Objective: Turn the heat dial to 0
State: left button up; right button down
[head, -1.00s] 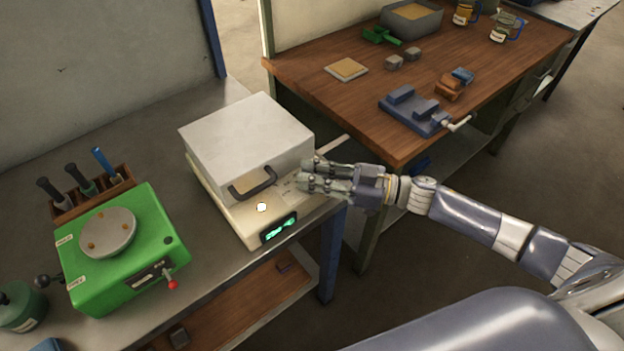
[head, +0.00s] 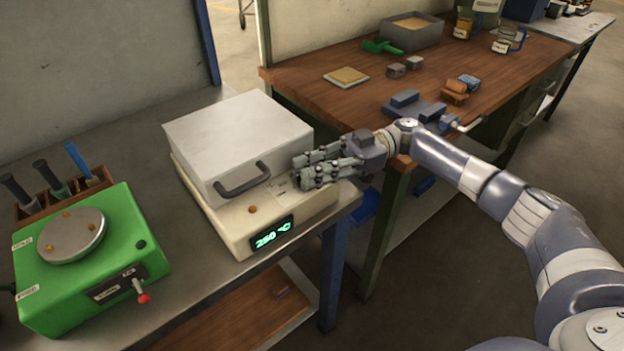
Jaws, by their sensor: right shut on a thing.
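The billet furnace is a cream box (head: 214,205) with a grey lid (head: 238,140) and a dark handle (head: 243,180), on the metal bench. Its front display (head: 272,240) glows green and seems to read 250 °C, though the middle digit is unclear. A small brown round button (head: 252,209) sits on the front panel. My right gripper (head: 301,173) is over the panel's right part, right of the handle. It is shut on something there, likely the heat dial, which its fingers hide. My left gripper is out of view.
A green machine (head: 118,245) with a round plate and red-tipped lever stands left, before a tool rack (head: 55,195). A wooden bench (head: 330,92) at the right holds a blue vise (head: 420,108), small blocks and a grey bin (head: 411,34).

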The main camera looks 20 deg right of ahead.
jog(key=shift+f+g, duration=0.3)
jog(key=c, duration=1.7)
grip_release()
jog(key=shift+r, duration=0.1)
jog(key=shift+w+d, duration=0.4)
jog(key=shift+d, duration=1.55)
jog(key=shift+w+d, duration=0.4)
jog(key=shift+d, duration=1.55)
jog(key=shift+w+d, duration=0.4)
jog(key=shift+d, duration=1.55)
